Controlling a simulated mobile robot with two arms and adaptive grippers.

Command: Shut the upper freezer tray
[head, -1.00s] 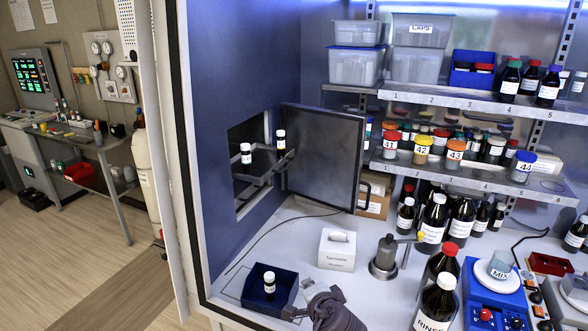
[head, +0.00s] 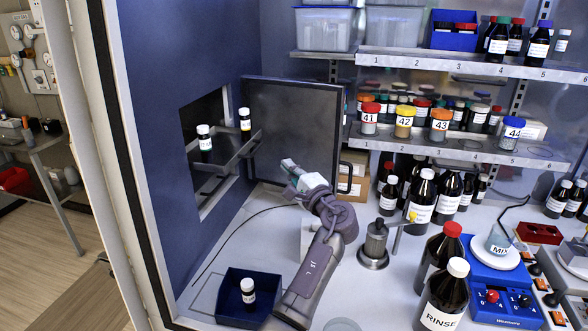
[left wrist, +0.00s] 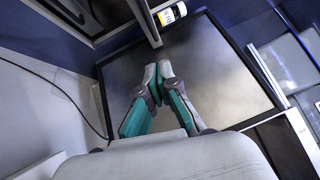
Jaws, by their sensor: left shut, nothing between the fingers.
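The upper freezer tray (head: 232,153) sticks out of the square opening in the blue left wall. My right gripper is not in view.
A blue bin (head: 232,292) with a vial stands at the front. A metal stand (head: 374,245) and dark bottles (head: 443,300) are to the right of my left arm. A cable (head: 230,238) lies on the bench. Shelves with jars line the back.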

